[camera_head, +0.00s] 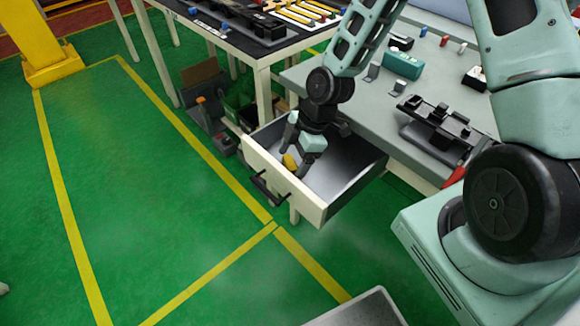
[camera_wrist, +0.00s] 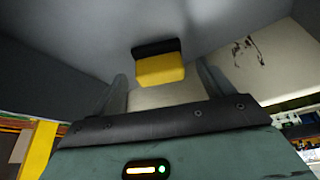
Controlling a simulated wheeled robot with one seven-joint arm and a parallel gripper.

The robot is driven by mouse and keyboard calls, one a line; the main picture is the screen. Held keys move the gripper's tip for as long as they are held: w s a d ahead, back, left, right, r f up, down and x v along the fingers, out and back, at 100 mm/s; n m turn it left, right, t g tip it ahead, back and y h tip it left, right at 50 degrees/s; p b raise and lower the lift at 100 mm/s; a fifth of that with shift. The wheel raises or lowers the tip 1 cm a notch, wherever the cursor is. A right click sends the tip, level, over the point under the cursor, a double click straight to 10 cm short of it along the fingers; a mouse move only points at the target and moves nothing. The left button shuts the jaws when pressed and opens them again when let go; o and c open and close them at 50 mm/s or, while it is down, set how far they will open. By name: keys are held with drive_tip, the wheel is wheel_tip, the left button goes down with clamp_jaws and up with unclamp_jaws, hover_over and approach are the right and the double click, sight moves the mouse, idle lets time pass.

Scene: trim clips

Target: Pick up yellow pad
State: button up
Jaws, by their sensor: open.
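The yellow pad (camera_head: 290,162) lies inside the open drawer (camera_head: 343,200), near its front panel. In the wrist view the yellow pad (camera_wrist: 160,70) shows a black upper part and sits between and just beyond the fingertips. My gripper (camera_head: 303,150) reaches down into the drawer with its fingers spread around the pad. In the wrist view the fingers of my gripper (camera_wrist: 162,85) stand apart with a gap on each side of the pad. I cannot tell how far the fingertips are above the drawer floor.
The grey worktable (camera_head: 440,80) above holds a teal box (camera_head: 403,64) and a black fixture (camera_head: 437,122). A second table (camera_head: 262,45) with parts stands behind. The green floor at left is clear.

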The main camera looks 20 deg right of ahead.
sight(290, 162)
drive_tip(key=shift+x, duration=0.8)
drive_tip(key=c, duration=1.2)
drive_tip(key=shift+o, duration=0.2)
drive_tip(key=shift+r, duration=0.1)
wheel_tip(290, 162, up, 10)
drive_tip(key=shift+p, duration=0.35)
drive_tip(key=o, duration=0.5)
drive_tip(key=c, duration=0.3)
drive_tip(key=shift+s, duration=0.1)
